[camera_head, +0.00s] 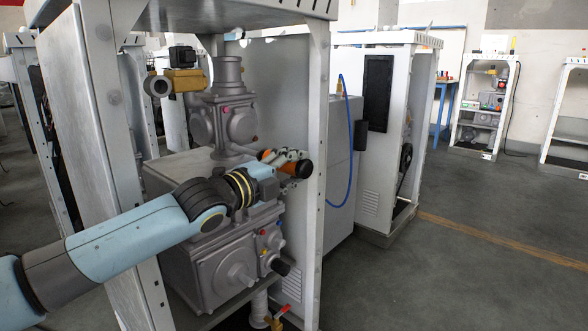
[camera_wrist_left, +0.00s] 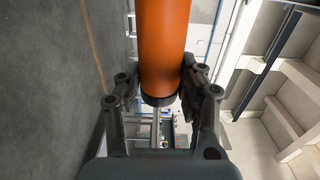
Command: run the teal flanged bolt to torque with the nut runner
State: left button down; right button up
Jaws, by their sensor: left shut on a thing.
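The nut runner shows as an orange cylinder with a black end (camera_head: 303,169). Its orange body (camera_wrist_left: 164,45) fills the top middle of the left wrist view. My left gripper (camera_head: 288,160) is shut around it, with a finger on each side near the black end. In the head view the tool lies across the front of the grey metal pump unit, inside the dispenser frame. Most of its body and its working end are hidden by my gripper. I cannot make out the teal flanged bolt in either view. My right gripper is not in view.
The dispenser frame's post (camera_head: 318,130) stands just right of the gripper. The grey pump unit (camera_head: 222,272) is below and behind my arm. A yellow-brown fitting (camera_head: 185,81) sits higher up. A blue hose (camera_head: 350,150) hangs on the right. The floor (camera_head: 480,255) at right is clear.

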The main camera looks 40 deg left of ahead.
pick_arm(q)
jog(key=shift+a, duration=0.1)
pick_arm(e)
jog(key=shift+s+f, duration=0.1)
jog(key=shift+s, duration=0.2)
pick_arm(q)
jog(key=shift+b, duration=0.3)
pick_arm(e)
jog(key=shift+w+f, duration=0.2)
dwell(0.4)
pick_arm(q)
jog(key=shift+d+f+b, duration=0.15)
jog(key=shift+d+b, duration=0.6)
jog(key=shift+s+d+r+b, duration=0.15)
jog(key=shift+d+b, duration=0.6)
jog(key=shift+d, duration=0.65)
jog(key=shift+s+d+r+b, duration=0.1)
jog(key=shift+d+b, duration=0.6)
jog(key=shift+d, duration=0.65)
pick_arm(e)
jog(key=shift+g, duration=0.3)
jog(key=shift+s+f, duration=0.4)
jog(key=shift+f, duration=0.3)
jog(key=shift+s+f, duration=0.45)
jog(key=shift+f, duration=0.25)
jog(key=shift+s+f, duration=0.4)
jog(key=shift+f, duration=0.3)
